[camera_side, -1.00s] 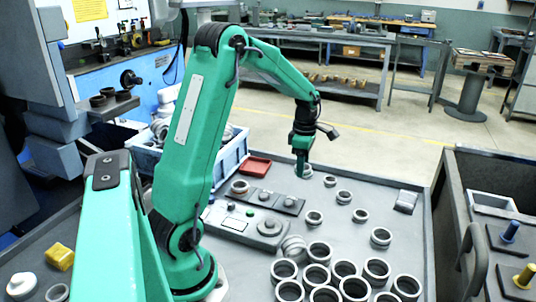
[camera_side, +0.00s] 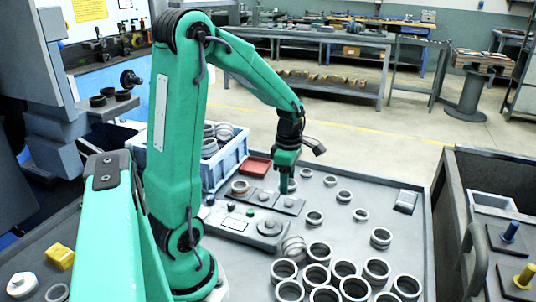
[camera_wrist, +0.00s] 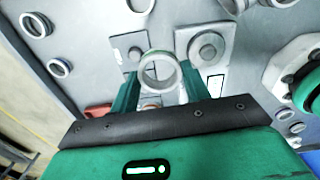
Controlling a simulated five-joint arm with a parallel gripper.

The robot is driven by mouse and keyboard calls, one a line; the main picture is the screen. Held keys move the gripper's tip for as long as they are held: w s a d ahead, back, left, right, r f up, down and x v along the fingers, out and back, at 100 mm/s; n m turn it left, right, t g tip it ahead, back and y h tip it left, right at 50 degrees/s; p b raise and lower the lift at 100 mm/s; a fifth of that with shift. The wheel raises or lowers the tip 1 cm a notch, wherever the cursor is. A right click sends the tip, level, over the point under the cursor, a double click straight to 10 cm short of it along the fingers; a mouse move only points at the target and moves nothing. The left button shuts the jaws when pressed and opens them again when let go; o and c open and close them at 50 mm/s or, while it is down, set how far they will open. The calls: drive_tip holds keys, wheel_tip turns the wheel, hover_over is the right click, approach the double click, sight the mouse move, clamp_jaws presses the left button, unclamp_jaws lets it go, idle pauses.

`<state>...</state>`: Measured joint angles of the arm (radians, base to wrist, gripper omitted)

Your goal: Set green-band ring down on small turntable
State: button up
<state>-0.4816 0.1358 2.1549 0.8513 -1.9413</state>
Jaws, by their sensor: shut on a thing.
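In the side view my gripper (camera_side: 287,188) points down at the right end of a row of plates, and the ring is too small to tell. A square plate with a round grey disc, apparently the small turntable (camera_wrist: 207,47), lies to the right of the held ring in the wrist view. Another plate (camera_wrist: 118,50) is to its left, partly hidden by the ring and a finger.
A blue crate of rings (camera_side: 237,157) and a red tray (camera_side: 257,166) lie behind. Several loose rings (camera_side: 318,252) crowd the front; the right of the table is more open.

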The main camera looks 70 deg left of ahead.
hover_over(269, 221)
drive_tip(key=shift+d+f, duration=0.1)
drive_tip(key=shift+f, duration=0.55)
drive_tip(key=shift+f, duration=0.2)
drive_tip(key=shift+f, duration=2.25)
drive_tip(key=o, duration=1.1)
